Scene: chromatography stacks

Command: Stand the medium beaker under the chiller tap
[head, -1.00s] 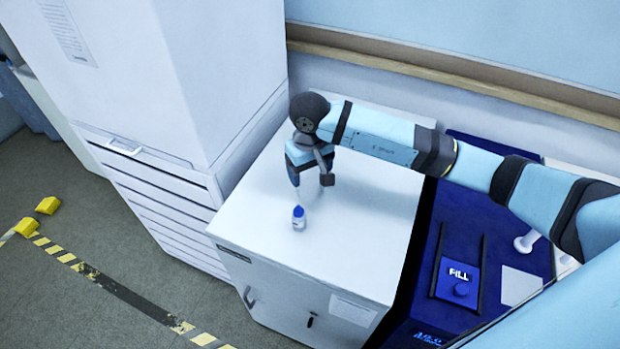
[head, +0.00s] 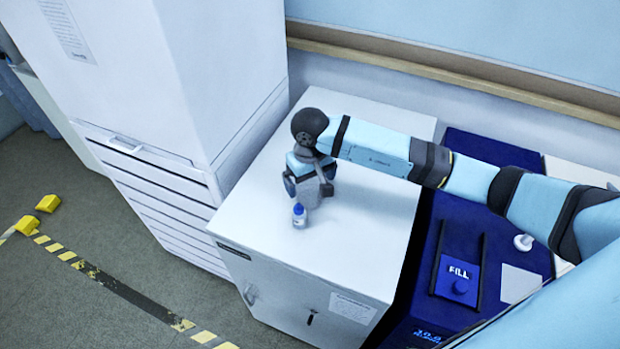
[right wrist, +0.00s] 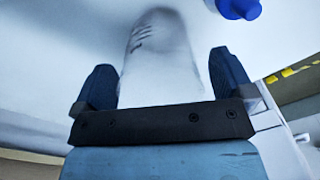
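A clear beaker (right wrist: 160,55) with dark graduation marks stands between the fingers of my right gripper (right wrist: 163,85) in the right wrist view. The fingers are apart on either side of it, and a small gap shows on the right side. In the head view my right gripper (head: 312,192) is low over the white cabinet top and mostly hides the beaker. The dark blue machine (head: 452,220) with a FILL button (head: 460,286) stands to the right, probably the chiller; I cannot make out its tap clearly. My left gripper is not in view.
A small blue-capped bottle (head: 299,216) stands close in front of the gripper; its cap (right wrist: 240,8) shows in the wrist view. The white cabinet top (head: 370,225) is clear to the right. A tall white unit (head: 170,80) stands on the left.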

